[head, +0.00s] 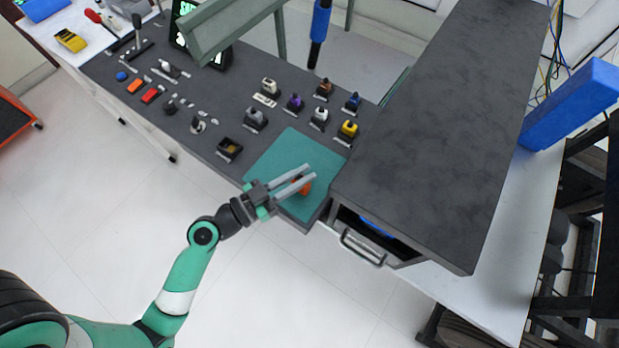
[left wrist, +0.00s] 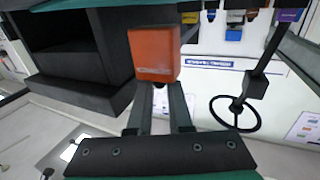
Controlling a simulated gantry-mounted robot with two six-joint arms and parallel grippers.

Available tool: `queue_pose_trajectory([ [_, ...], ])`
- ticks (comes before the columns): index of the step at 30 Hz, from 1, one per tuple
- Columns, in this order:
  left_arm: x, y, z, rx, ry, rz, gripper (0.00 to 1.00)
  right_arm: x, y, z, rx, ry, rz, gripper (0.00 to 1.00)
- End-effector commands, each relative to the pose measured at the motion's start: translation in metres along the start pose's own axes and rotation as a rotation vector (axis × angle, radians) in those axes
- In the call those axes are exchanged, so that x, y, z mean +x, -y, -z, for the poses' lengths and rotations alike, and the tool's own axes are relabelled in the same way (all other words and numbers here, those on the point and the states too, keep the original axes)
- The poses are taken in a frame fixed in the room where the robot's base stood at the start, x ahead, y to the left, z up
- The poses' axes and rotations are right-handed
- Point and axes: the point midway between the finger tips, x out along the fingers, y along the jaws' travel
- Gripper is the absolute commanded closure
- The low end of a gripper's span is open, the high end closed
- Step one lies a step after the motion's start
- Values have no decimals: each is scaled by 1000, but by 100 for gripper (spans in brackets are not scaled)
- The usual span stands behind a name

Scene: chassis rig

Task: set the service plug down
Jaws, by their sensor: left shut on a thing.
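My left gripper (head: 311,173) reaches in over the teal mat (head: 262,163) at the front of the dark bench. Its two grey fingers are shut on an orange block, which I take to be the service plug (head: 305,188). In the head view the fingers partly hide the plug. In the left wrist view the plug (left wrist: 154,52) stands out at the fingertips (left wrist: 160,92). I cannot tell whether the plug touches the mat. My right gripper is in neither view.
Several coloured plugs, including a yellow one (head: 348,129) and a purple one (head: 294,102), stand in labelled spots behind the mat. A partly open drawer (head: 362,248) under a dark cabinet top (head: 440,130) lies right of the mat. A blue-sleeved tool (head: 320,22) hangs above the bench.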

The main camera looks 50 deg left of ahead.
Motion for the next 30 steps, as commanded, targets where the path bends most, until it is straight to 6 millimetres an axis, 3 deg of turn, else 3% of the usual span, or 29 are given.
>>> queue_pose_trajectory([
  [1, -2, 3, -18, -3, 1, 8, 100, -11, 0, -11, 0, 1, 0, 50],
  [2, -3, 4, -20, -2, 1, 11, 100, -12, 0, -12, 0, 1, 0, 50],
  [14, -4, 4, -22, 0, 0, 12, 100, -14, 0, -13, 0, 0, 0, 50],
  [15, -4, 4, -22, 0, 0, 11, 80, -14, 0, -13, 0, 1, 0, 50],
  [20, -4, 4, -21, -1, 0, 11, 52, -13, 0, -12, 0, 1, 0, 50],
  [30, -4, 4, -17, -1, 1, 11, 52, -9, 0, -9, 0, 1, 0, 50],
])
